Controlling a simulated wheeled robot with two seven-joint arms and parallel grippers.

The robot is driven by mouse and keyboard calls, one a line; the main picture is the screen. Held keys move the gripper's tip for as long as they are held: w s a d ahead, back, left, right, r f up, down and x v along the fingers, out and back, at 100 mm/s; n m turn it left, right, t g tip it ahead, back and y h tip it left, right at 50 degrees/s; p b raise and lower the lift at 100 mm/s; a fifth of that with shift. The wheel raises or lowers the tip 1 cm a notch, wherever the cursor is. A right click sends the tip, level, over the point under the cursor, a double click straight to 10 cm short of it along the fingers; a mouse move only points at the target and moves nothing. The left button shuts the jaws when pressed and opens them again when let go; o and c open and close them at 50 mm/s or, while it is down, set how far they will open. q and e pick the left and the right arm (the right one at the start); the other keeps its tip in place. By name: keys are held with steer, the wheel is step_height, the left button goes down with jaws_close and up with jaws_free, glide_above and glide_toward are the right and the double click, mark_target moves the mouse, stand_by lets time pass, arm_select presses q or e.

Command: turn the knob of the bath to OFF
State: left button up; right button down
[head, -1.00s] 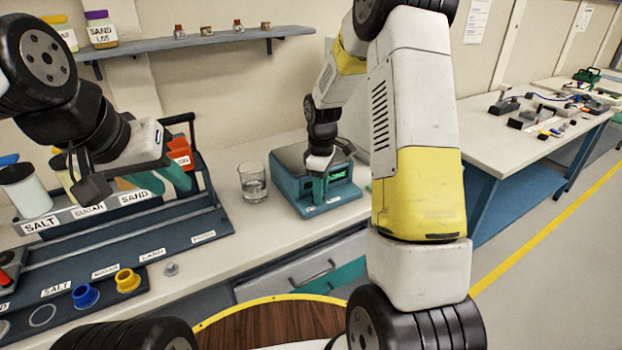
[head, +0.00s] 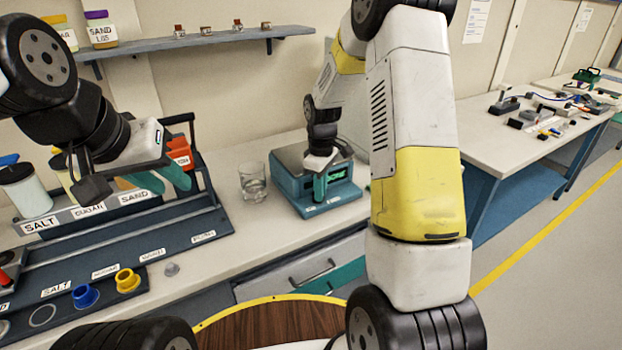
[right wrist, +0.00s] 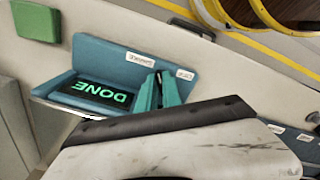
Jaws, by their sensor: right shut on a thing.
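The bath (head: 290,182) is a teal box with a grey top on the bench, left of my right forearm. In the right wrist view the bath (right wrist: 190,55) shows a lit display (right wrist: 105,94) reading DONE and two small white labels. My right gripper (head: 320,190) is at the bath's front panel, beside the display. Its teal fingers (right wrist: 158,92) are close together, shut on the knob, which they hide. The label wording by the knob is too small to read. My left gripper (head: 160,182) is open and empty in front of the bottle rack.
A glass beaker (head: 253,182) stands just left of the bath. The rack (head: 190,215) with labelled places fills the left bench. A shelf (head: 200,42) hangs above. A green block (right wrist: 36,20) lies near the bath.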

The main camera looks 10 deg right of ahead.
steer(key=m, duration=0.7)
steer(key=shift+s+a, duration=0.1)
steer(key=shift+a, duration=0.1)
steer(key=m, duration=0.3)
steer(key=shift+a+m, duration=0.15)
steer(key=shift+m, duration=0.15)
steer(key=shift+a+m, duration=0.1)
steer(key=shift+m, duration=1.7)
steer(key=c, duration=1.5)
jaws_free()
steer(key=shift+r, duration=0.1)
step_height(320, 180, up, 8)
steer(key=shift+f, duration=0.15)
